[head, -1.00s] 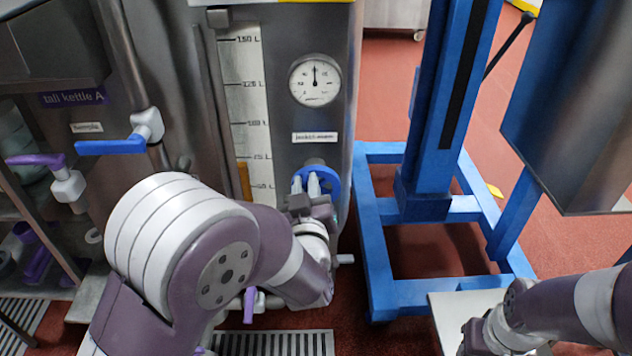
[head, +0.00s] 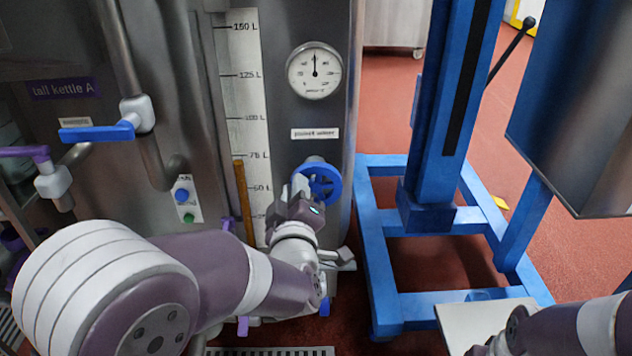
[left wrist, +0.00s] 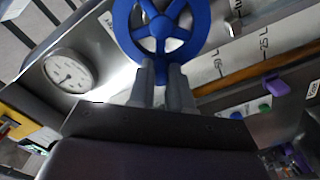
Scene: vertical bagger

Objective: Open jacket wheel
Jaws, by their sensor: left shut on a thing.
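The jacket wheel is a blue spoked handwheel (head: 322,182) on the steel kettle front, below a small label plate (head: 315,134) and a round gauge (head: 314,71). My left gripper (head: 301,190) is at the wheel's left side, shut on its rim. In the left wrist view the wheel (left wrist: 160,28) fills the top middle, and the two grey fingers (left wrist: 161,84) close on its near rim. The fingers hide part of that rim. My right arm shows at the lower right of the head view; its fingertips are not clear.
A blue lever valve (head: 97,132) sits left on the kettle. A level scale (head: 246,100) runs beside the gauge. A blue stand (head: 375,260) is close on the right. Blue and green buttons (head: 186,204) sit lower left. Red floor is open behind the stand.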

